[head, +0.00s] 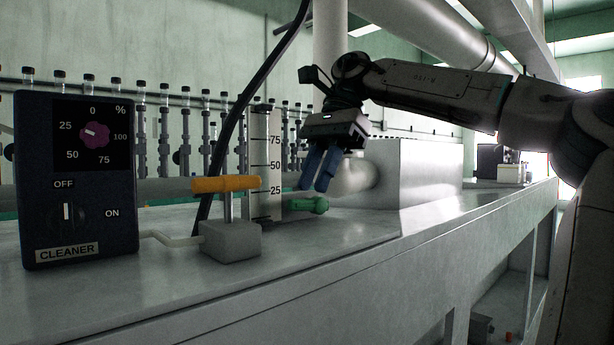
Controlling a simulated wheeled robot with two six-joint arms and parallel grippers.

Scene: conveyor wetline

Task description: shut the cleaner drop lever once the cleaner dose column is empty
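The dose column (266,160) is an upright scale marked 25, 50 and 75; no coloured liquid shows in it, but I cannot be sure of its level. A green lever (308,204) sticks out to the right at its foot. An orange lever (226,184) lies level on a post over a grey block (230,241), left of the column. The dark box labelled CLEANER (75,180) has a pink dial and an OFF/ON switch. My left gripper is not in view.
The grey counter (330,240) is clear in front of the column. A black cable (235,120) rises behind the orange lever. A large grey box (415,172) stands behind and right of my gripper. Several bottles line the back wall.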

